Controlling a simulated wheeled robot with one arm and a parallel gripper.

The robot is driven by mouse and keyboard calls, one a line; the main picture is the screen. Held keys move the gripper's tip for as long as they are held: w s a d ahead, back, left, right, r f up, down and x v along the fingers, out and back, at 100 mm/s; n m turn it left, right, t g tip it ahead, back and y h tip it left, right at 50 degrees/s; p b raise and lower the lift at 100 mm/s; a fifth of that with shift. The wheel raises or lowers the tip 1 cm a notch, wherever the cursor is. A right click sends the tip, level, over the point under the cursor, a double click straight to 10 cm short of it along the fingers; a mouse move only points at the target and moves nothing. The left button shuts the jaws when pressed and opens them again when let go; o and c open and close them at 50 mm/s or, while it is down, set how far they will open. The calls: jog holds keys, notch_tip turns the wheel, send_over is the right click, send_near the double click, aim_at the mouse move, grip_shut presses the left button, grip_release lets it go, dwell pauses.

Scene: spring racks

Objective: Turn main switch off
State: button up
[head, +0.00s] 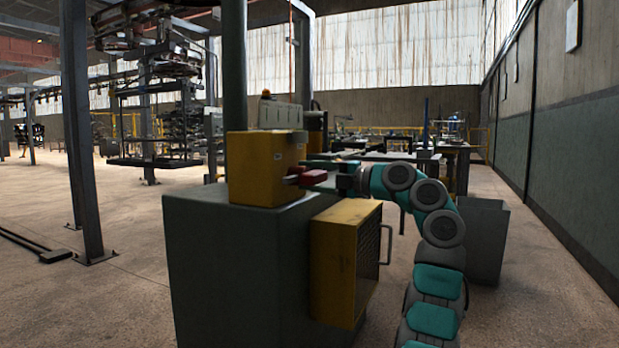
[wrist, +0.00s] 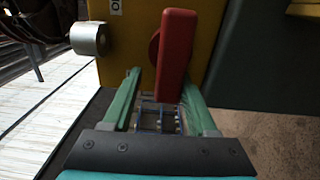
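The main switch has a red handle (wrist: 176,55) on the front of a yellow box (wrist: 225,30). In the wrist view the handle stands nearly upright, its lower end at my gripper (wrist: 161,82). My gripper is open, with green fingers apart. The handle covers part of the right finger and lies closer to that side; I cannot tell whether they touch. In the head view the red handle (head: 312,176) sticks out from the yellow box (head: 262,165), and my gripper (head: 320,182) is right at it.
The yellow box stands on a dark green cabinet (head: 215,260). A second yellow box (head: 335,262) with a grille and handle hangs on its side below my arm. A silver knob (wrist: 88,38) is left of the red handle. A grey bin (head: 487,240) stands at right.

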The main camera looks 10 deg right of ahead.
jog(key=shift+w+d+f+m+h, duration=0.3)
jog(key=shift+w+d+f, duration=0.15)
jog(key=shift+d+f, duration=0.2)
jog(key=shift+w+d, duration=0.1)
jog(key=shift+s+a+r, duration=0.2)
jog(key=shift+s+a, duration=0.05)
jog(key=shift+a, duration=0.1)
dwell(0.3)
jog(key=shift+s+d, duration=0.2)
jog(key=shift+s, duration=0.05)
jog(key=v, duration=0.7)
jog(key=shift+d, duration=0.3)
jog(key=shift+f, duration=0.1)
